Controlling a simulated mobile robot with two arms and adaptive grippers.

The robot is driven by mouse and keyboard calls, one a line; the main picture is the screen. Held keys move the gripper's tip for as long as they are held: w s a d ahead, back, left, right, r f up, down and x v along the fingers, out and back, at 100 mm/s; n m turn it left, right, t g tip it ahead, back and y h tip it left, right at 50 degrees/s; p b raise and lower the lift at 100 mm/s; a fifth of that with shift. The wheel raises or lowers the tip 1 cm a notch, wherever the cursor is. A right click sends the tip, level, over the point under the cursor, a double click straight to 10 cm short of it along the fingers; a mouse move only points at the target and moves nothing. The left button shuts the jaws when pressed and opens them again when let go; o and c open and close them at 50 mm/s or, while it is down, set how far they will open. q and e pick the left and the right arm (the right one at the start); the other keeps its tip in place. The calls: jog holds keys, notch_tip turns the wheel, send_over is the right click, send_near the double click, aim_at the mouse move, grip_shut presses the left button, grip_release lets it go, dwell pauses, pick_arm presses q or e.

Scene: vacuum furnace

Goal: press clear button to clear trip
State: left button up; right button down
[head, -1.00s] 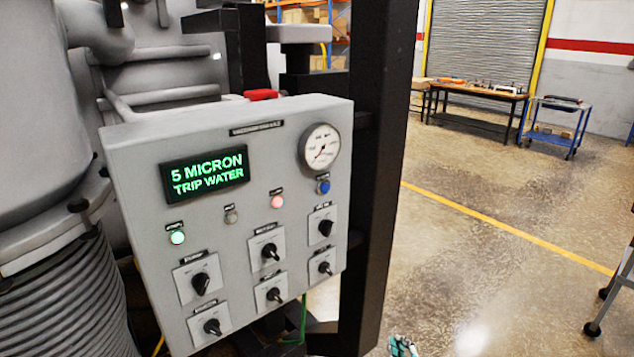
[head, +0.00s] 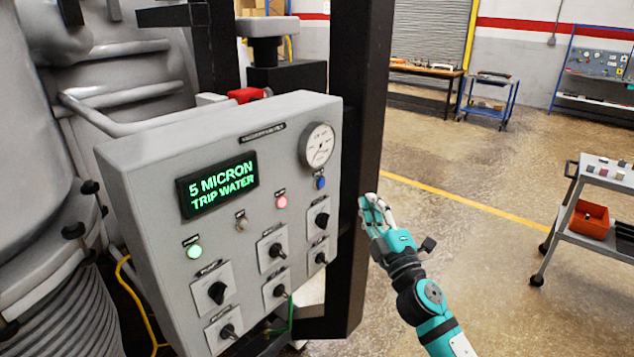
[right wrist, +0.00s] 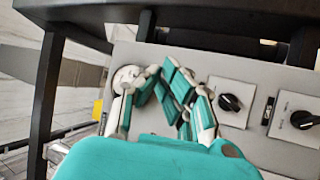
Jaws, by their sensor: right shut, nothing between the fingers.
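A grey control panel (head: 225,140) stands at the left, its display (head: 217,185) reading "5 MICRON TRIP WATER" in green. Below the display and gauge are a lit green round (head: 194,251), a grey one (head: 241,224), a lit pink one (head: 282,202) and a blue button (head: 320,183). Their labels are too small to read, so I cannot tell which says clear. My right gripper (head: 372,205) is shut and empty, to the right of the panel and apart from it. In the right wrist view the gripper (right wrist: 167,72) hides part of the panel (right wrist: 262,75). My left gripper is out of view.
A pressure gauge (head: 319,146) and several black knobs (head: 217,292) sit on the panel face. A dark upright post (head: 357,120) stands between the panel and my right gripper. A cart with an orange bin (head: 589,220) stands at the right; open floor lies between.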

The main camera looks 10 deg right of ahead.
aim_at(321, 183)
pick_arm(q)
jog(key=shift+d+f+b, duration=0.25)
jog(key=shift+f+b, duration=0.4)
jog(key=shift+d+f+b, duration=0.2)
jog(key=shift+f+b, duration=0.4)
pick_arm(e)
jog(key=w+a, duration=0.5)
jog(key=w, duration=0.2)
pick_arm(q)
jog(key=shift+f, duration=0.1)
pick_arm(e)
jog(key=shift+a, duration=0.15)
dwell(0.6)
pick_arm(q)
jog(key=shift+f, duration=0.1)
pick_arm(e)
jog(key=shift+w+a, duration=0.2)
jog(key=shift+w, duration=0.1)
